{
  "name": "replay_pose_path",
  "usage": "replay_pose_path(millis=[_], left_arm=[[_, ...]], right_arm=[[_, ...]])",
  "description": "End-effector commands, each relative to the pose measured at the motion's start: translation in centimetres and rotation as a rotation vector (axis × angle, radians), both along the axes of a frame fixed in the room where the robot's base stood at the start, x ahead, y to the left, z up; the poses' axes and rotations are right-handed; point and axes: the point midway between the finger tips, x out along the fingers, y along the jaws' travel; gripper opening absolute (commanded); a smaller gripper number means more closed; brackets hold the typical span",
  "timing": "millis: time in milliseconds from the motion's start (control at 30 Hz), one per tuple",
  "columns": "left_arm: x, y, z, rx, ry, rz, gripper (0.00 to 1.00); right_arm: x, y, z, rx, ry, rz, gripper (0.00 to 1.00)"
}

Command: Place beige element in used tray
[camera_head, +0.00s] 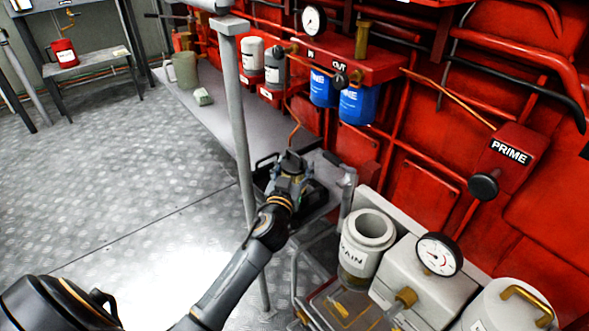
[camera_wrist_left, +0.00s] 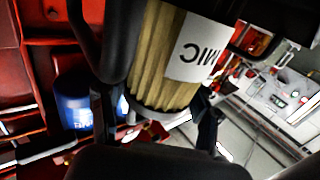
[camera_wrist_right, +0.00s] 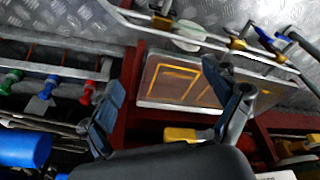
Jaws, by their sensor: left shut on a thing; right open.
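The beige element (camera_wrist_left: 165,60) is pleated with a white label and shows large in the left wrist view. My left gripper (camera_wrist_left: 155,115) is shut on it, with dark fingers on both sides. In the head view my left gripper (camera_head: 291,163) is over a black tray (camera_head: 316,196) on the narrow bench, and the element is hidden there. I cannot read any label on this tray, so I cannot tell whether it is the used tray. In the right wrist view my right gripper (camera_wrist_right: 170,115) is open and empty.
A grey post (camera_head: 238,120) stands close left of my left arm. A DRAIN container (camera_head: 366,240), a grey block with a gauge (camera_head: 438,254) and a clear panel (camera_wrist_right: 175,82) with yellow outlines are nearby. Blue filters (camera_head: 358,104) hang on the red machine.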

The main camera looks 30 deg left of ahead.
Motion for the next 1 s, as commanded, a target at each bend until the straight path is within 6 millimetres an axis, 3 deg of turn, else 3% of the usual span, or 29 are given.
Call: replay_pose_path(millis=[433,467,567,1000], left_arm=[[0.02,-0.03,-0.13,-0.002,-0.002,0.0,0.26],[0.01,-0.02,-0.19,-0.002,-0.001,0.0,0.65],[0.01,-0.02,-0.16,-0.001,0.0,0.0,0.85],[0.01,-0.02,0.1,0.0,0.0,-0.001,0.85]], right_arm=[[0.13,0.03,0.61,0.001,-0.005,-0.001,0.89],[0.14,0.03,0.74,0.001,-0.006,-0.001,0.89],[0.14,0.05,0.83,0.001,-0.006,-0.001,0.89],[0.18,0.04,0.85,0.002,-0.01,-0.001,0.89]])
